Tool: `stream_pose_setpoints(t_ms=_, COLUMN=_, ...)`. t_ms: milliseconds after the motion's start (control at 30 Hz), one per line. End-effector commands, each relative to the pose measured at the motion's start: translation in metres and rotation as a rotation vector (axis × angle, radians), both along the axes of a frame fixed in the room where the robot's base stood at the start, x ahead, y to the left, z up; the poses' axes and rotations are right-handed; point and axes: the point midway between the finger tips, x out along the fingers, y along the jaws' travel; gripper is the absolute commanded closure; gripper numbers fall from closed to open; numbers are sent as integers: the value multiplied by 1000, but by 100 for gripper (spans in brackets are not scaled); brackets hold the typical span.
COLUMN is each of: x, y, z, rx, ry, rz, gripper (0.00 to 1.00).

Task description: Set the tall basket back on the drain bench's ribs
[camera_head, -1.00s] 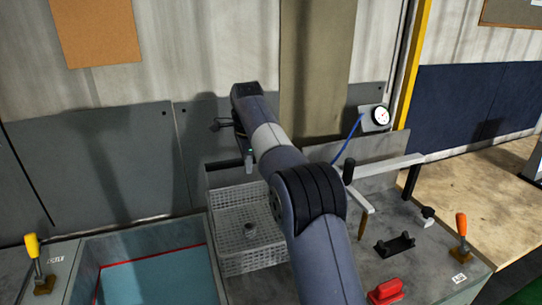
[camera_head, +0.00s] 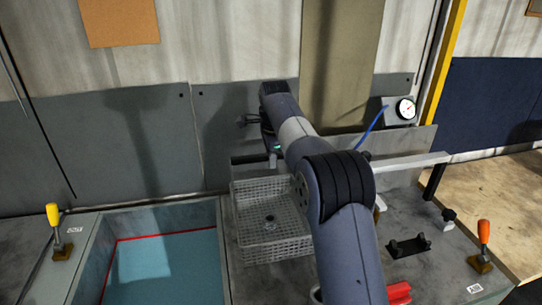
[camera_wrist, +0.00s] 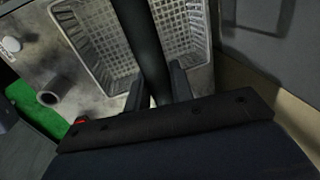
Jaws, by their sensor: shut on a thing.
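The tall basket is a light grey mesh box, open at the top. In the head view the basket (camera_head: 270,240) stands upright over the grey bench, just right of the tank. My gripper (camera_head: 274,155) is above its back part, partly hidden by my arm. In the wrist view the basket mesh (camera_wrist: 100,50) shows on both sides of a dark bar (camera_wrist: 143,40), apparently its handle. My gripper (camera_wrist: 157,92) is shut on that bar. I cannot make out the bench's ribs, nor whether the basket's bottom touches the bench.
A blue-floored tank (camera_head: 165,265) lies left of the basket. A yellow-handled clamp (camera_head: 54,228) stands left of it. To the right are a black bracket (camera_head: 409,246), a red block (camera_head: 398,292) and an orange-handled clamp (camera_head: 482,245). A gauge (camera_head: 404,109) and a grey wall are behind.

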Motion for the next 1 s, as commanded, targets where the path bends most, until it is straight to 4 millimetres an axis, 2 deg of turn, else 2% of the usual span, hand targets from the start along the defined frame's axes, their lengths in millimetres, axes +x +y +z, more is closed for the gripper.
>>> stream_pose_setpoints(t_ms=267, x=0, y=0, z=2, rx=1, ry=-5, rz=0, gripper=100)
stream_pose_setpoints(t_ms=933, x=0, y=0, z=-9, rx=1, ry=-5, rz=0, gripper=100)
stream_pose_setpoints(t_ms=967, x=0, y=0, z=-8, rx=1, ry=-5, rz=0, gripper=76)
stream_pose_setpoints(t_ms=1000, x=0, y=0, z=-8, rx=1, ry=-5, rz=0, gripper=72)
